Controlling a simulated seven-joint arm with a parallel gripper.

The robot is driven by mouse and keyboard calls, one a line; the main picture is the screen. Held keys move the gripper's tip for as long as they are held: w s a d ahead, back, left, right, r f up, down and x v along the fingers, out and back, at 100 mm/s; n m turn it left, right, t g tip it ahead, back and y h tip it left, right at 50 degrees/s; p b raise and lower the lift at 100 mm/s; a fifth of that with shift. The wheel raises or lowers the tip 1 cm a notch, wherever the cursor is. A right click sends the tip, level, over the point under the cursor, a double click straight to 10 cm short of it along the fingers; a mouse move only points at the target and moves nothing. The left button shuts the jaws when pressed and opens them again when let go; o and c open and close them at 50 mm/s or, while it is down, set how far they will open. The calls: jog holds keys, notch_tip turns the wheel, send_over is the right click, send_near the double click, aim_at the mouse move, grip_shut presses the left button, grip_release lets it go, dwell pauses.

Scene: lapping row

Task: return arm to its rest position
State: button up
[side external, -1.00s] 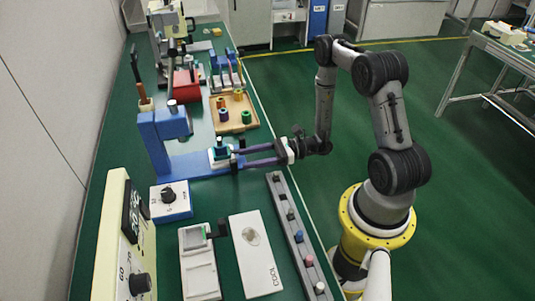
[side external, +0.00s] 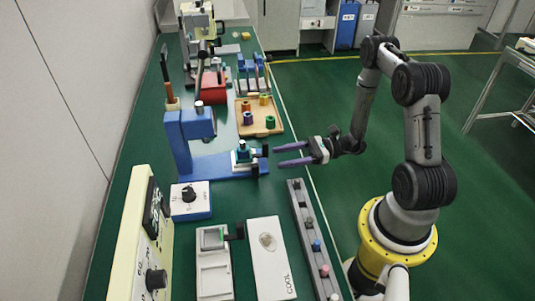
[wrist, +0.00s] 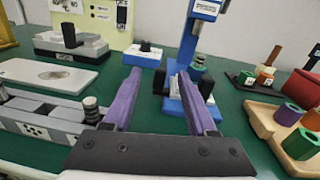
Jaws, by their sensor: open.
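My gripper (side external: 277,156) is open, with two purple fingers pointing left and nothing between them. It hangs over the near edge of the green bench, right of a blue stand (side external: 183,148). A small part with a teal top (side external: 243,153) sits on the end of the stand's base, between black blocks, apart from my fingertips. In the wrist view my gripper (wrist: 158,76) also shows open and empty. There the blue stand (wrist: 172,92) and the teal-topped part (wrist: 197,66) are beyond the fingertips.
A grey rail (side external: 308,235) with several pegs and a white COOL slab (side external: 270,270) lie nearby. A wooden tray (side external: 273,128) with coloured rings, a dial box (side external: 190,200) and a cream control panel (side external: 135,250) stand on the bench.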

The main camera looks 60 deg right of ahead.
jog(key=w+a+r+n+g+y, duration=0.25)
jog(key=a+r+n, duration=0.2)
jog(key=r, duration=0.35)
jog(key=s+a+r+n+g+h, duration=0.2)
jog(key=s+a+r+n+g, duration=0.25)
jog(key=r+n, duration=0.2)
jog(key=s+a+r+n+g+h, duration=0.2)
jog(key=s+a+r+n+g, duration=0.1)
jog(key=a+r+n+g, duration=0.25)
jog(key=s+d+r+n+t+h, duration=0.2)
jog(key=s+r+n+t+h, duration=0.25)
jog(key=s+n+h, duration=0.7)
jog(key=d+m+t, duration=0.1)
jog(key=d, duration=0.1)
jog(key=s+d+m+t, duration=0.1)
jog(key=d, duration=0.2)
jog(key=shift+s+d+r+m, duration=0.15)
jog(key=shift+s+d+m, duration=0.1)
jog(key=shift+m, duration=0.15)
